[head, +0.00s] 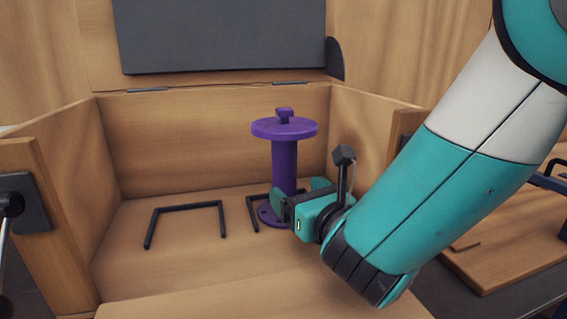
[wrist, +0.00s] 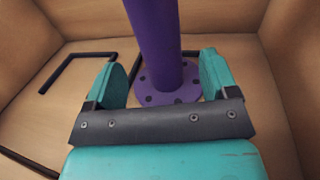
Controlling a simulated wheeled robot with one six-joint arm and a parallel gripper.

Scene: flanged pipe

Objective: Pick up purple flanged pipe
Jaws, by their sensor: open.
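The purple flanged pipe (head: 285,160) stands upright inside a wooden box, with a wide disc flange and a small block on top and a round flange with dark holes at its base. In the wrist view the pipe (wrist: 155,30) rises between and beyond the two teal fingers; its top is out of frame. My gripper (head: 300,195) is low in front of the pipe's lower part and hides some of it. In the wrist view my gripper (wrist: 168,80) is open, its fingers to either side of the pipe. I cannot tell whether either finger touches the pipe.
The wooden box (head: 215,118) has walls at the back and both sides. A black bracket (head: 187,207) stands on its floor left of the pipe, and another bracket (head: 250,212) is close by the pipe's base. A dark panel (head: 220,35) stands above the back wall.

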